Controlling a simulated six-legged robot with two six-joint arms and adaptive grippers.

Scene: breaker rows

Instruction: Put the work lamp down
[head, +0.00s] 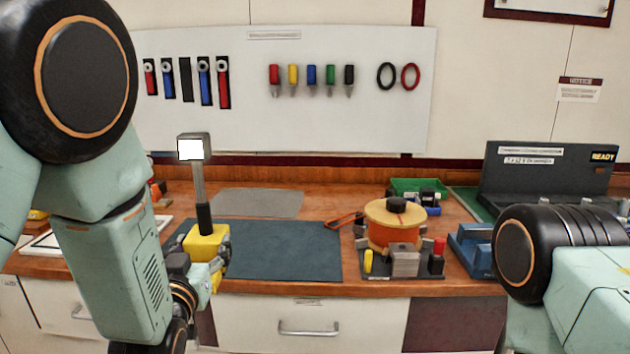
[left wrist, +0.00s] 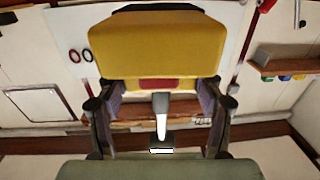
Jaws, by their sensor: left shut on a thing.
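The work lamp (head: 206,243) has a yellow base, a black neck, a grey stem and a square head with a lit white face. It stands upright in the head view, in front of the dark mat's left part. My left gripper (head: 217,268) is shut on the yellow base. In the left wrist view the yellow base (left wrist: 160,45) fills the top middle, between the two fingers of my left gripper (left wrist: 160,100). I cannot tell whether the base touches the bench. My right gripper is not in view; only part of my right arm shows.
The dark mat (head: 285,255) on the wooden bench is clear, with a grey mat (head: 257,203) behind. To its right are an orange spool (head: 393,232) on a block stand, a green tray (head: 419,186) and a blue holder (head: 476,253). A white-framed panel (head: 45,243) lies left.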

